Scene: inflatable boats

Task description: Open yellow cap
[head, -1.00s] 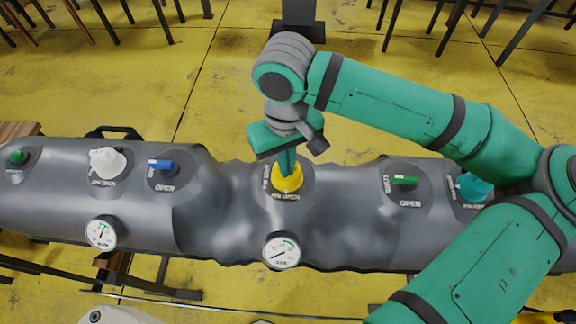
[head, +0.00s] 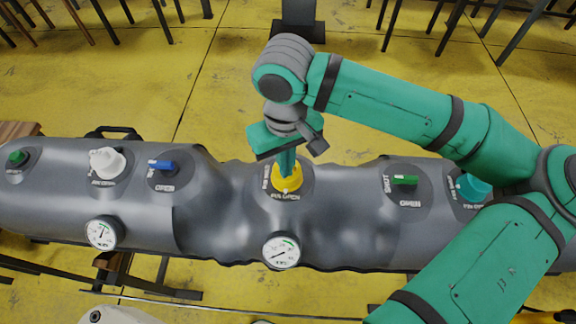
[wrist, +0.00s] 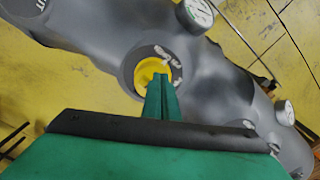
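The yellow cap (head: 290,182) sits in a round dark valve seat on top of the grey inflatable tube (head: 340,210), near the middle of the head view. It also shows in the wrist view (wrist: 146,74) as a yellow round inside a dark ring. My gripper (head: 287,170) points down onto the cap from above. In the wrist view its two green fingers (wrist: 160,82) lie close together, with their tips over the cap. The fingers hide part of the cap, and I cannot tell whether they pinch any of it.
A blue handle (head: 163,166), a white cap (head: 106,161) and a green handle (head: 17,157) stand along the tube to the left. A green handle (head: 404,180) and a teal cap (head: 472,187) are to the right. A pressure gauge (head: 281,250) sits just below the yellow cap.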

